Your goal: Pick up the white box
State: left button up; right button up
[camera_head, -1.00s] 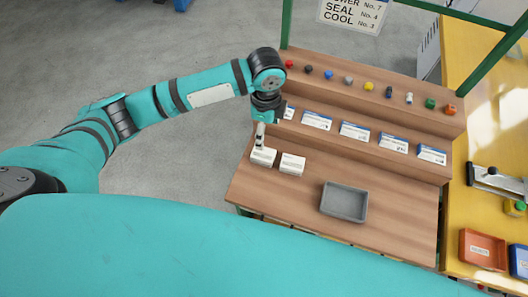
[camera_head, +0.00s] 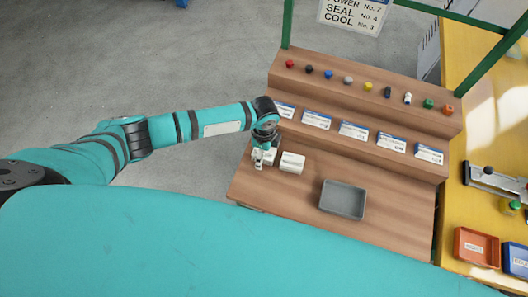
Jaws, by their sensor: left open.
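Two small white boxes sit side by side on the lower wooden shelf. The right white box (camera_head: 292,163) is in clear view. The left white box (camera_head: 271,156) is mostly hidden behind my left gripper (camera_head: 259,163). My left gripper is open, pointing down, in front of and over the left box. I cannot tell whether its fingers touch that box. My right gripper is not in view.
A grey tray (camera_head: 343,199) stands on the same shelf to the right. A yellow bench (camera_head: 500,130) with an orange bin (camera_head: 477,247) is at the right.

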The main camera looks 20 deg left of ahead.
pick_arm(q)
jog(key=c, duration=1.2)
jog(key=shift+c, duration=0.2)
jog(key=shift+r, duration=0.1)
jog(key=shift+w+r, duration=0.1)
jog(key=shift+r, duration=0.55)
jog(key=shift+s+d+r+b, duration=0.1)
jog(key=shift+s+r+b, duration=0.15)
jog(key=shift+r, duration=0.25)
jog(key=shift+s+r+b, duration=0.25)
jog(key=shift+r, duration=0.2)
jog(key=s+d, duration=0.1)
jog(key=s, duration=0.4)
jog(key=s+d+r+b, duration=0.1)
jog(key=s, duration=0.4)
jog(key=s+d+b, duration=0.1)
jog(key=s, duration=0.3)
jog(key=shift+s+r, duration=0.3)
jog(key=shift+s, duration=0.1)
jog(key=w+a+r+n, duration=0.2)
jog(key=a+r+n, duration=0.1)
jog(key=r+n, duration=0.3)
jog(key=w+a+r+n, duration=0.3)
jog(key=r+n, duration=0.3)
jog(key=r, duration=0.2)
jog(key=w+a+r+n, duration=0.2)
jog(key=a+r+n, duration=0.1)
jog(key=r+n, duration=0.3)
jog(key=shift+w+r, duration=0.3)
jog(key=shift+r, duration=0.3)
